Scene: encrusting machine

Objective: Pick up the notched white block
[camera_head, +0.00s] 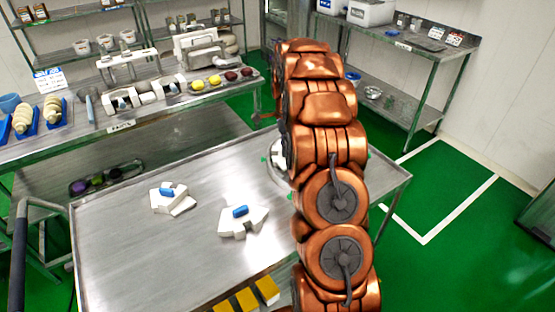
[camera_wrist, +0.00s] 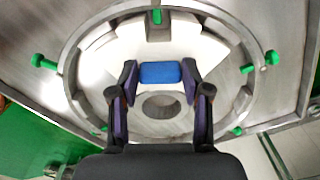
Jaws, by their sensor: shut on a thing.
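In the wrist view, my gripper (camera_wrist: 160,74) is shut on the blue grip (camera_wrist: 160,71) of a white block (camera_wrist: 198,45). The block is within the outline of a round metal ring (camera_wrist: 72,62) with green knobs around it. I cannot tell whether the block rests there or is raised. Two more white blocks with blue grips lie on the steel table in the head view: an angular one (camera_head: 183,207) at the left and another (camera_head: 240,228) nearer the middle. My arm hides my gripper and most of the ring (camera_head: 272,172) in the head view.
The steel table (camera_head: 130,265) has free room around the two loose blocks. Yellow blocks (camera_head: 246,299) sit at its front edge. A bench (camera_head: 120,128) with food pieces and machine parts stands behind left. Another bench (camera_head: 432,47) stands at the back right.

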